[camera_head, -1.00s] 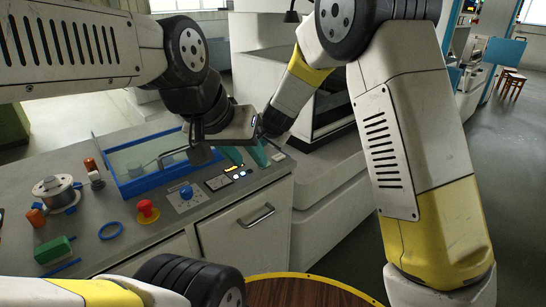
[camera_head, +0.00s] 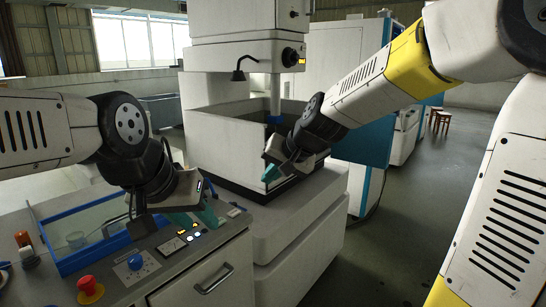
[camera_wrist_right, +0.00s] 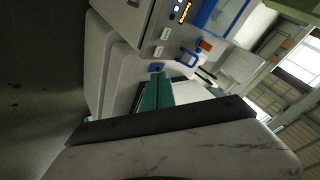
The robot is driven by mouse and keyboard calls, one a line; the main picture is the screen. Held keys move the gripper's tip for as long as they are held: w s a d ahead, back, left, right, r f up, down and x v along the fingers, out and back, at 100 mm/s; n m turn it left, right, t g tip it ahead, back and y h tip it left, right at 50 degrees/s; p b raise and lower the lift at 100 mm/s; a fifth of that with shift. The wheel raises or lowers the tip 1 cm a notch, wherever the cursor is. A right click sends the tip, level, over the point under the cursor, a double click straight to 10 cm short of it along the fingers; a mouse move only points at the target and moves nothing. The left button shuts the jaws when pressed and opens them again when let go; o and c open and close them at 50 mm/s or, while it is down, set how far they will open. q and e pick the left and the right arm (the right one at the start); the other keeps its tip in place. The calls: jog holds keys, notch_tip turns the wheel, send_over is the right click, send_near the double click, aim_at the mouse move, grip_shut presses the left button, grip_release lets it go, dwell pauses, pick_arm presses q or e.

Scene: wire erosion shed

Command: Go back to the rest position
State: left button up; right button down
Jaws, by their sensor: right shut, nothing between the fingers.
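My left gripper (camera_head: 196,216) hangs over the control panel of the grey cabinet in the head view. Its two teal fingers show apart, with nothing seen between them. My right gripper (camera_head: 270,174) is in front of the large white machine, to the right of the left one, and points down and left. In the right wrist view its teal fingers (camera_wrist_right: 157,93) lie together with nothing between them. Both grippers are apart from each other.
The grey cabinet (camera_head: 205,275) has a blue-framed basin (camera_head: 75,262), a red button (camera_head: 90,285) and a blue knob (camera_head: 135,262). The white machine (camera_head: 222,150) stands behind, with a lamp (camera_head: 240,74). Open floor (camera_head: 400,200) lies to the right.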

jog(key=s+d+n+h, duration=0.1)
jog(key=s+d, duration=0.6)
jog(key=s, duration=0.3)
jog(key=s+d+h, duration=0.2)
jog(key=s+d, duration=0.6)
jog(key=s, duration=0.2)
jog(key=shift+d+r+n, duration=0.2)
jog(key=shift+d+n, duration=0.1)
jog(key=shift+n, duration=0.1)
dwell(3.8)
